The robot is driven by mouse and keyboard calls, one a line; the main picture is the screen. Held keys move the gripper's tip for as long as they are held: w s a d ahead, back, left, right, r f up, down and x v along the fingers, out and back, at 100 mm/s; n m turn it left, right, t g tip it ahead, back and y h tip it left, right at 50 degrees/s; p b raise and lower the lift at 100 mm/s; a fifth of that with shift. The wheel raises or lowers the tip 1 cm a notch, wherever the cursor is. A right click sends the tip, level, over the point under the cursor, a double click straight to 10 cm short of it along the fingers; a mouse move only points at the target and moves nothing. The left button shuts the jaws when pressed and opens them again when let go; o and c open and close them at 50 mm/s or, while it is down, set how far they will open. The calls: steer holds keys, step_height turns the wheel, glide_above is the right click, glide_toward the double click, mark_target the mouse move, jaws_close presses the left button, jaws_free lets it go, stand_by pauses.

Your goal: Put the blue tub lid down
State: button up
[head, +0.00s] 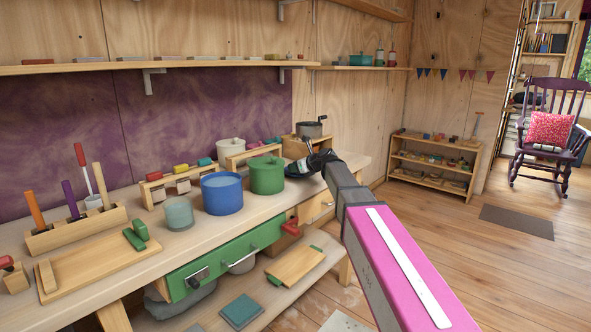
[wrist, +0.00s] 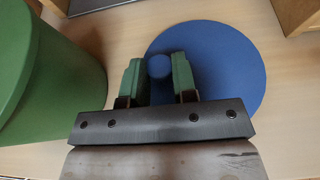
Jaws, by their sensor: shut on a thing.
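In the wrist view my gripper (wrist: 159,76) is shut on the small round knob of the blue tub lid (wrist: 228,68). The lid is a flat blue disc, knob side toward my gripper. It is over the pale bench top, right of the green tub (wrist: 40,75); whether it touches the bench I cannot tell. In the head view my gripper (head: 310,163) is over the bench, right of the green tub (head: 267,176), and the lid is mostly hidden by it. The blue tub (head: 222,196) stands on the bench left of the green tub.
A pale green cup (head: 179,214) stands left of the blue tub. A grey pot (head: 310,129) on a wooden stand is behind my gripper. A low rack with coloured blocks (head: 181,170) lies along the back. The bench front edge (head: 150,268) is near.

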steer(key=shift+f, duration=0.2)
steer(key=o, duration=0.9)
steer(key=shift+o, duration=0.2)
steer(key=v, duration=1.2)
